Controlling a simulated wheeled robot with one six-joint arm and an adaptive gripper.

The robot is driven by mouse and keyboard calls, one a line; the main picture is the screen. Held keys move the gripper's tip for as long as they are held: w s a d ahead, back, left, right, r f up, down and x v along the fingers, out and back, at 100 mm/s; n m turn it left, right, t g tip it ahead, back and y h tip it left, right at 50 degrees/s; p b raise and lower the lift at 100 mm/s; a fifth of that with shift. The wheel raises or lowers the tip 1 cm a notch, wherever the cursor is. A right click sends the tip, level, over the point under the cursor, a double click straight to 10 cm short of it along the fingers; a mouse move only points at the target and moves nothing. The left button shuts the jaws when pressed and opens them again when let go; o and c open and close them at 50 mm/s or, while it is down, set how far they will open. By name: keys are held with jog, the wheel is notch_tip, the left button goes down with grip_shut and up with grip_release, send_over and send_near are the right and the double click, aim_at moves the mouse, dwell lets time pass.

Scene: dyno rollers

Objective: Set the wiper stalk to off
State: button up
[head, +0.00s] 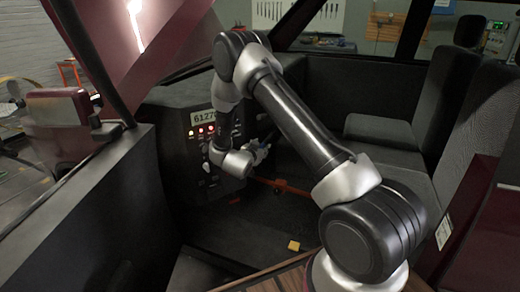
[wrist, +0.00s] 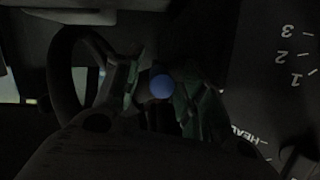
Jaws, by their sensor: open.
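In the dark wrist view, a round blue knob (wrist: 162,87) shows between the two fingers of my gripper (wrist: 160,90). It may be the tip of the wiper stalk; its stem is hidden or too dark to see. The fingers are apart, one on each side of the knob, and I cannot tell whether either touches it. In the head view, my gripper (head: 263,149) is small and partly hidden by my own wrist, just right of the dashboard. No stalk can be made out there, and its setting cannot be read.
The dashboard panel (head: 203,130) has a number display and lit lamps. In the wrist view, a dark ring like a steering wheel (wrist: 58,75) is at left, and a dark panel (wrist: 270,60) with upside-down numbers is at right. Dark seats (head: 390,130) stand at right.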

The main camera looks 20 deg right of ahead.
jog(key=v, duration=1.2)
